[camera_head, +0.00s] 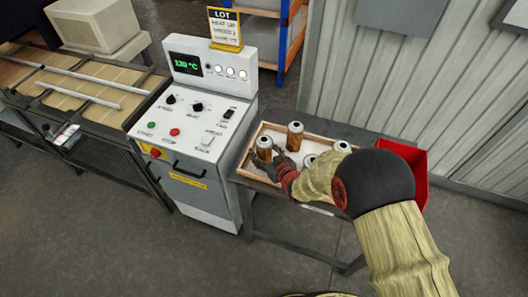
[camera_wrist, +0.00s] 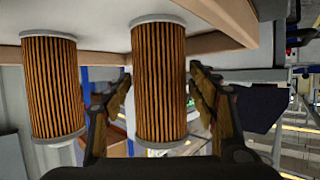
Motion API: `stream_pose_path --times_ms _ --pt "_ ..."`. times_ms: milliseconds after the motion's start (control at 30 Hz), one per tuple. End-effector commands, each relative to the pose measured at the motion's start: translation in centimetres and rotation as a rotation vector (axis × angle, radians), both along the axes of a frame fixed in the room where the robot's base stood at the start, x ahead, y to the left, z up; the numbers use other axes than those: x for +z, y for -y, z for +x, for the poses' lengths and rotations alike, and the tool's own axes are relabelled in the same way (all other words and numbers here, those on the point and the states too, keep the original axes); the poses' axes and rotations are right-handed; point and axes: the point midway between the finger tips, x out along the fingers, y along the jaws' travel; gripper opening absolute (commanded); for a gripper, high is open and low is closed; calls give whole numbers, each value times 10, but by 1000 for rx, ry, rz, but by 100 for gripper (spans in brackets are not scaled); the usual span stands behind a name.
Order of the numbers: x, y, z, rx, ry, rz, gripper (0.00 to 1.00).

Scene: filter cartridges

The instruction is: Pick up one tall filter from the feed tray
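The feed tray (camera_head: 322,136) is a shallow wooden tray with a pale floor, holding filters with white end caps. One tall brown pleated filter (camera_head: 264,150) stands at its left end, beside my gripper (camera_head: 277,162). Another tall filter (camera_head: 295,136) stands at the back. In the wrist view, a tall filter (camera_wrist: 160,85) is between the fingers of my gripper (camera_wrist: 160,88), which look open with a narrow gap at each side. A second tall filter (camera_wrist: 52,88) is to the left, outside the fingers. My arm hides the tray's right part.
Two more white filter tops (camera_head: 310,160) (camera_head: 342,147) show near my wrist; their heights are hidden. A red bin (camera_head: 418,170) is right of the tray. A corrugated wall (camera_head: 400,85) is behind.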

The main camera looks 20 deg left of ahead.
Motion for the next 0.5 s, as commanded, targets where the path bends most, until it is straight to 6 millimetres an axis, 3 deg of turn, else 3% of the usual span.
stream_pose_path --times_ms 500 --pt "0 0 0 0 0 0 27"
